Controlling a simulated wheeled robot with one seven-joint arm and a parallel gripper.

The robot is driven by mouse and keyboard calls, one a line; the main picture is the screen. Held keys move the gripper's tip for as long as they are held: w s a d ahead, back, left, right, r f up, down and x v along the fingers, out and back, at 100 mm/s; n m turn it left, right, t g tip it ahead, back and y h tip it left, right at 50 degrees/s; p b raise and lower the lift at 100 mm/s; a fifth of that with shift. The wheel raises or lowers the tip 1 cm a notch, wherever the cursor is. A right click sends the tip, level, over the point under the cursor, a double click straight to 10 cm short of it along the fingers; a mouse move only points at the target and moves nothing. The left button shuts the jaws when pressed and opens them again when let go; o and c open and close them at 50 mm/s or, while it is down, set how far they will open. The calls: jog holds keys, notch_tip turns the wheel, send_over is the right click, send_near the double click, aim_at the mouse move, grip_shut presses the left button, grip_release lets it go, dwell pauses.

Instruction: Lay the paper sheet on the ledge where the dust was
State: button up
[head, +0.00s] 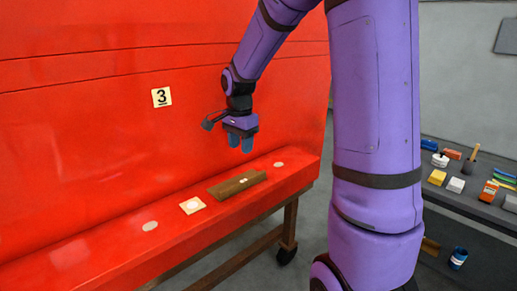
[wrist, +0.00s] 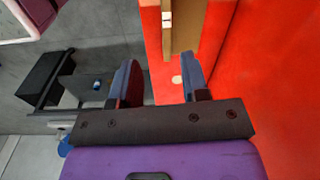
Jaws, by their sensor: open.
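The red ledge (head: 110,243) runs along the foot of the red panel. A small cream square (head: 192,205) with a pale round spot on it lies flat on the ledge; it looks like the paper sheet. Pale round patches lie on bare ledge left (head: 150,226) and right (head: 279,164) of it; I cannot tell whether they are dust. My gripper (head: 240,145) hangs above the ledge, fingers down, open and empty. In the wrist view, the gripper (wrist: 160,80) has its fingers wide apart, with one pale patch (wrist: 177,79) showing near a fingertip.
A brown wooden piece (head: 237,185) with a small white spot lies on the ledge beside the square. A number 3 card (head: 161,97) is on the panel. Grey floor lies between.

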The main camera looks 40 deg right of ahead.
jog(key=s+a+r+n+t, duration=0.3)
jog(key=s+a+r+n, duration=0.6)
jog(key=s, duration=0.4)
jog(key=s+a+r+n+t, duration=0.2)
jog(key=s+n, duration=0.5)
jog(key=s, duration=0.5)
jog(key=shift+a+r, duration=0.25)
jog(key=shift+r, duration=0.25)
